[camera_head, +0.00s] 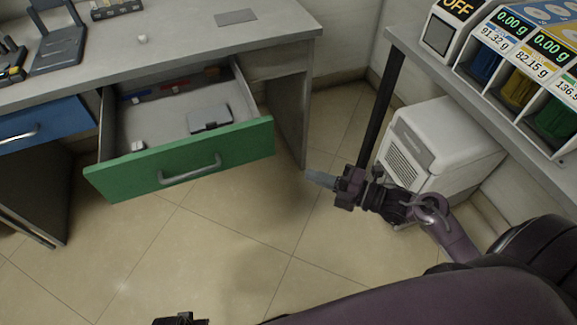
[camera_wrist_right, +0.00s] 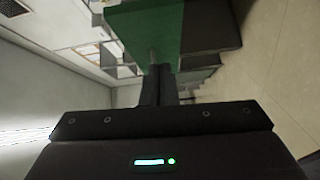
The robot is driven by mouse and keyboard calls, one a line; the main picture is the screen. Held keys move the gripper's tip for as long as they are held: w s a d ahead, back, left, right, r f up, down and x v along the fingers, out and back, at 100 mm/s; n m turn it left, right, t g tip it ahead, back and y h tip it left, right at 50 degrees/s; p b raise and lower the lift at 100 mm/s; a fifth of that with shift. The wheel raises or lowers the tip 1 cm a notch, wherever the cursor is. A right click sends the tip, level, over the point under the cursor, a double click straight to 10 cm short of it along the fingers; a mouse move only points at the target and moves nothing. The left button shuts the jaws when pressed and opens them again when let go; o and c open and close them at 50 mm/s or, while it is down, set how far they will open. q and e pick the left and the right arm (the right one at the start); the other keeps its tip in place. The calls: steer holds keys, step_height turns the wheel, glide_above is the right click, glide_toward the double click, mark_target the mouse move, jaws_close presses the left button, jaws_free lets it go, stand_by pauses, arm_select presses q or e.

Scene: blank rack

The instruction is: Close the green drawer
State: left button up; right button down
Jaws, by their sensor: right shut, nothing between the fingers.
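The green drawer (camera_head: 183,163) hangs well open from the grey desk, its handle (camera_head: 190,169) on the front panel.
A blue drawer (camera_head: 45,118) is shut at the left. The desk leg (camera_head: 307,120) stands just right of the green drawer. A white cabinet unit (camera_head: 440,145) and a rack table (camera_head: 430,65) stand on the right. The tiled floor before the drawer is clear.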

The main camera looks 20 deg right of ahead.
steer(key=r, duration=0.1)
steer(key=n, duration=0.1)
glide_toward(257, 145)
steer(key=shift+y, duration=0.3)
steer(key=x, duration=0.5)
steer(key=shift+w+a, duration=0.15)
steer(key=shift+w, duration=0.15)
arm_select(q)
steer(key=shift+w+d+r, duration=0.15)
steer(key=shift+w+r, duration=0.1)
steer(key=shift+r, duration=0.15)
steer(key=shift+f, duration=0.1)
arm_select(e)
steer(key=shift+w+f, duration=0.1)
